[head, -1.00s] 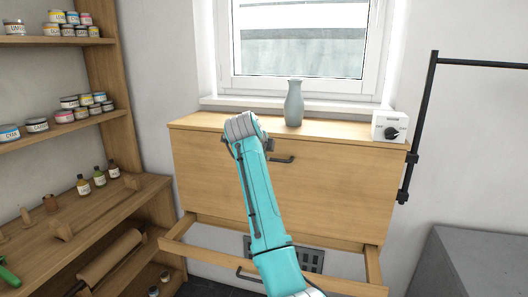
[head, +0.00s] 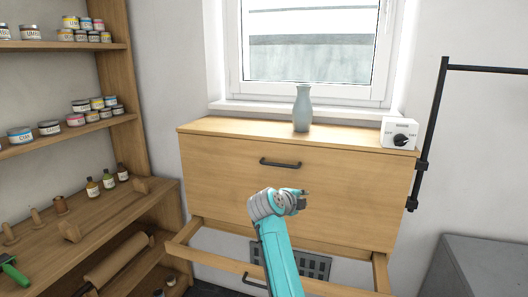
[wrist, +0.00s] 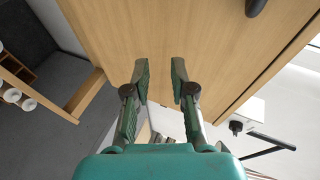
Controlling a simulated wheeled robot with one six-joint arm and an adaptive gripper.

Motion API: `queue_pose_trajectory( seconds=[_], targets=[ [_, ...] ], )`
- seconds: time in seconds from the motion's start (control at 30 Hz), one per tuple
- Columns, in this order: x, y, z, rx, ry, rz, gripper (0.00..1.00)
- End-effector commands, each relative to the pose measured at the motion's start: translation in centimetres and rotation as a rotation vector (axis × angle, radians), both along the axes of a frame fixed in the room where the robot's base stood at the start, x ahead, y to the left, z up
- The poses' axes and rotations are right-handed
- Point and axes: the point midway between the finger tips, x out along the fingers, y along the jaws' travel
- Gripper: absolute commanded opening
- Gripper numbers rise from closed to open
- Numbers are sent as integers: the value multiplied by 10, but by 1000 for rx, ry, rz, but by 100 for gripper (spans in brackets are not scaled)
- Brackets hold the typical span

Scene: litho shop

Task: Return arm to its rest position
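My teal arm reaches up from the bottom middle of the head view, in front of a wooden drawer cabinet (head: 340,185). My gripper (wrist: 160,72) shows in the wrist view with its two fingers apart and nothing between them. The cabinet's wooden front lies beyond the fingertips there, and they seem clear of it. In the head view the fingers are mostly hidden behind the grey wrist joint.
The cabinet's lower drawer (head: 216,262) is pulled out around my arm. A vase (head: 302,110) and a white dial box (head: 399,134) stand on the cabinet top. Shelves with jars (head: 60,47) are at left, a black rail (head: 433,120) and grey block (head: 490,267) at right.

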Motion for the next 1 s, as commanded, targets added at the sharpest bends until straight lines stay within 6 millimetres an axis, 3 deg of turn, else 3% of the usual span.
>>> queue_pose_trajectory(
  seconds=[0.03,0.1,0.4,0.7,1.0],
  targets=[
    [-11,-14,-22,-36,-11,-25,24],
    [-26,-31,-43,-84,-36,-55,24],
    [-105,-91,-116,-308,-132,-130,24],
    [-200,-126,-163,-541,-203,-122,24],
    [-302,-138,-192,-769,-235,-33,24]
  ],
)
